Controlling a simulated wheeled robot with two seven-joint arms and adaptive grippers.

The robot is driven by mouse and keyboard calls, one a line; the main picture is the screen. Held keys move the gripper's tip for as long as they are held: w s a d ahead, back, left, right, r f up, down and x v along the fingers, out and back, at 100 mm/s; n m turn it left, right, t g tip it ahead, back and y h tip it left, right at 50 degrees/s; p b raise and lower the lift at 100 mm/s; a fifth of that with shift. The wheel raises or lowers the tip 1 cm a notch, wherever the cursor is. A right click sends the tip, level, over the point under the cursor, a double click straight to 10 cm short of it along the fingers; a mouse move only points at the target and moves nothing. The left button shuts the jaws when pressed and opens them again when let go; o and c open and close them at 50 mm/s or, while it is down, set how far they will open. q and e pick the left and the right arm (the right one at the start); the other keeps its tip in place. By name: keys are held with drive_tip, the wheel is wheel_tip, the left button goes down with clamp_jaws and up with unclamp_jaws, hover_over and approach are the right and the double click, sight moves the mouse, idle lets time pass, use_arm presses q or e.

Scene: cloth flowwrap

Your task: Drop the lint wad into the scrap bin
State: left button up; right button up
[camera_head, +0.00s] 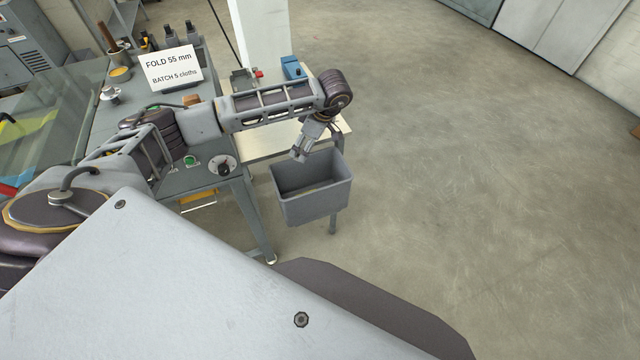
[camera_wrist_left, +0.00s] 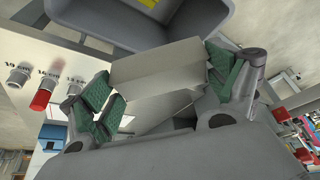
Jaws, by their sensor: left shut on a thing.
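The grey scrap bin (camera_head: 318,208) hangs at the right end of the bench, its open top facing up. A yellowish patch shows inside it. My left gripper (camera_head: 299,154) points down at the bin's back left rim, seemingly above it. In the left wrist view my left gripper (camera_wrist_left: 163,88) has its green-padded fingers on both sides of a pale grey, faceted piece, the lint wad (camera_wrist_left: 158,66), and is shut on it. The bin (camera_wrist_left: 115,38) shows beyond the wad at the top of that view. The wad cannot be made out in the head view. My right gripper is not in view.
The bench carries a sign (camera_head: 170,67) reading "FOLD 55 mm", a dial (camera_head: 222,167), a green button (camera_head: 190,160) and a blue block (camera_head: 292,68). A red-capped knob (camera_wrist_left: 42,97) stands beside the gripper in the wrist view. The floor right of the bin is clear.

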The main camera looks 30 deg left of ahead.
use_arm(q)
drive_tip(key=shift+f, duration=0.25)
drive_tip(key=shift+f+b, duration=0.5)
drive_tip(key=shift+f, duration=0.05)
wheel_tip(320, 180, down, 2)
drive_tip(key=shift+f+b, duration=0.1)
drive_tip(key=shift+b, duration=0.5)
drive_tip(key=shift+f+b, duration=0.4)
drive_tip(key=shift+f, duration=0.7)
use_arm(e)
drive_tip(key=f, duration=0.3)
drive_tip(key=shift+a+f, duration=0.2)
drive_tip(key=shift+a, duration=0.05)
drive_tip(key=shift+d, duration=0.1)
